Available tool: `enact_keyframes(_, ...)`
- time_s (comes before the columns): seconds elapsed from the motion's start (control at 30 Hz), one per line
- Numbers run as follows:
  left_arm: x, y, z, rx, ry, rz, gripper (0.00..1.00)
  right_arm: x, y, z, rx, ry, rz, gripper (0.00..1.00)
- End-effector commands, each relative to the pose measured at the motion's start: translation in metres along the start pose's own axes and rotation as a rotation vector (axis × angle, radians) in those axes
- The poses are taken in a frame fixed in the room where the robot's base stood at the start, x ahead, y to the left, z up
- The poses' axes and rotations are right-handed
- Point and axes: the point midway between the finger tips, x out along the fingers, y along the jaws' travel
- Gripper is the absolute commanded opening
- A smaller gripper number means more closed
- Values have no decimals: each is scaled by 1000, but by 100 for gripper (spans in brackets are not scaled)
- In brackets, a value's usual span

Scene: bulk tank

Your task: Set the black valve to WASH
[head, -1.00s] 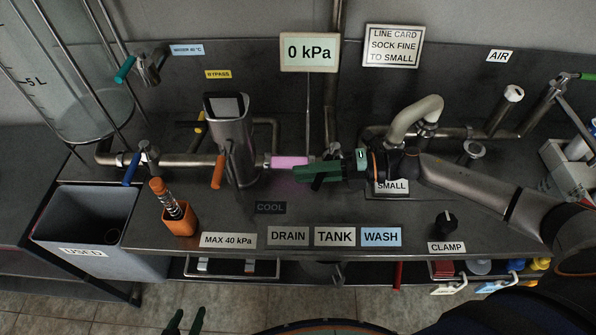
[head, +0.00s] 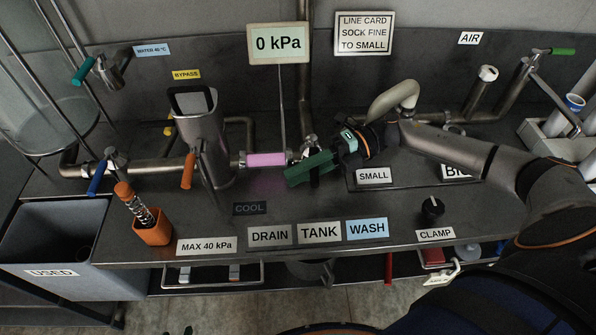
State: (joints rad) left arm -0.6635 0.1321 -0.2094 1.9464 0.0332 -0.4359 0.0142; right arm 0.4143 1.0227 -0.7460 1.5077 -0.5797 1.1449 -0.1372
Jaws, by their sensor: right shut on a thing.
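The black valve (head: 316,181) sits on the pipe just right of the pink sleeve, and only a little of its dark handle shows. My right gripper (head: 308,168) has green fingers that cover most of the handle. It is shut on it, with the fingers pointing left and slightly down. The labels DRAIN (head: 270,235), TANK (head: 319,232) and WASH (head: 367,229) lie in a row on the bench front below. The exact handle angle is hidden. Only the tips of my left gripper (head: 186,331) show at the bottom edge.
A steel vessel with an orange handle (head: 188,171) stands left of the pink sleeve (head: 266,160). An orange holder (head: 153,232) and a black CLAMP knob (head: 432,210) stand near the bench front. The gauge sign (head: 278,44) reads 0 kPa.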

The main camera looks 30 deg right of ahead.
Motion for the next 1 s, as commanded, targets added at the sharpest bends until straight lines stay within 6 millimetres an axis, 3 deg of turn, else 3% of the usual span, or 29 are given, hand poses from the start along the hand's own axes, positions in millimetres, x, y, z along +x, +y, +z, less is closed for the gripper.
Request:
enact_keyframes(0.1,0,-1,0,1,-1,-1,50,0,0,0,0,-1,0,0)
enact_keyframes(0.13,0,-1,1,1,-1,-2,50,0,0,0,0,-1,0,24)
enact_keyframes(0.37,0,-3,2,2,-2,-5,50,0,0,0,0,-1,0,50)
enact_keyframes(0.73,1,-4,2,2,-2,-7,50,-1,6,0,-1,-2,0,51)
enact_keyframes(0.9,1,-4,3,2,-3,-7,50,-7,34,-2,-6,-2,-1,51)
enact_keyframes(1.0,-1,-4,0,2,-4,-7,50,-4,48,-16,-3,3,3,51)
